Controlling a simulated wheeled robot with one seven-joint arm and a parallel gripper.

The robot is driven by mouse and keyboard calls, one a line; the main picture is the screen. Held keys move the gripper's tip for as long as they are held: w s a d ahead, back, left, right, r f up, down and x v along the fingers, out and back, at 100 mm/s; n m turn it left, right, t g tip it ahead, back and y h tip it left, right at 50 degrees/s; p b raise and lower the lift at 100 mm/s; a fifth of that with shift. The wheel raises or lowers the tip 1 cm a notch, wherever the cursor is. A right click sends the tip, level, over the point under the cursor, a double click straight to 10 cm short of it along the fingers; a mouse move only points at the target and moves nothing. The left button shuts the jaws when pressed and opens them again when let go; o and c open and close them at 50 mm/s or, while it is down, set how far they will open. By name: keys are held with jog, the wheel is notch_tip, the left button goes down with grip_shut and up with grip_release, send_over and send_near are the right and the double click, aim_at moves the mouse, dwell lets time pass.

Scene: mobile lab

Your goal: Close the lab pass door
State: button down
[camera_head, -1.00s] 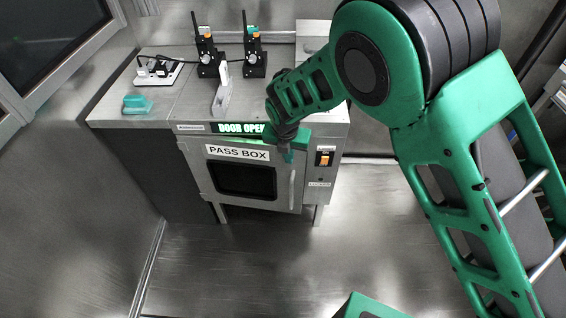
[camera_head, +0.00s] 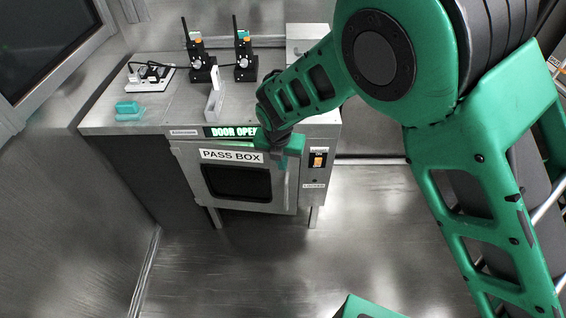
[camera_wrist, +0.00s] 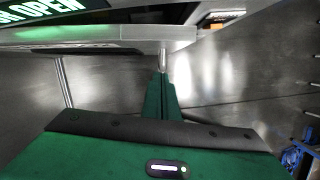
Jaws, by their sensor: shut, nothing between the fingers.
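The pass box door (camera_head: 237,154), a metal panel with a dark window and a vertical handle at its right, hangs on the front of the metal cabinet. It stands slightly ajar, and the sign (camera_head: 228,132) above it reads DOOR OPEN. My gripper (camera_head: 283,162) is shut and empty at the door's upper right, near the handle. In the wrist view my closed green fingers (camera_wrist: 160,95) point toward the pale door edge (camera_wrist: 150,34) and the end of the handle. Whether they touch the door cannot be told.
On the cabinet top (camera_head: 177,112) are two black radios (camera_head: 245,64), a white power strip (camera_head: 150,79), a teal block (camera_head: 128,109) and a white upright holder (camera_head: 214,98). A switch panel (camera_head: 317,162) is right of the door. The floor in front is clear.

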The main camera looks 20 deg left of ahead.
jog(key=v, duration=0.7)
jog(key=m+t+y, duration=0.1)
jog(key=m+y, duration=0.5)
jog(key=m, duration=1.2)
send_near(290, 160)
jog(key=s+a+f, duration=0.3)
jog(key=f, duration=0.2)
jog(key=w, duration=0.2)
jog(key=shift+w+a+r, duration=0.2)
jog(key=shift+w+a, duration=0.35)
jog(key=shift+w, duration=0.25)
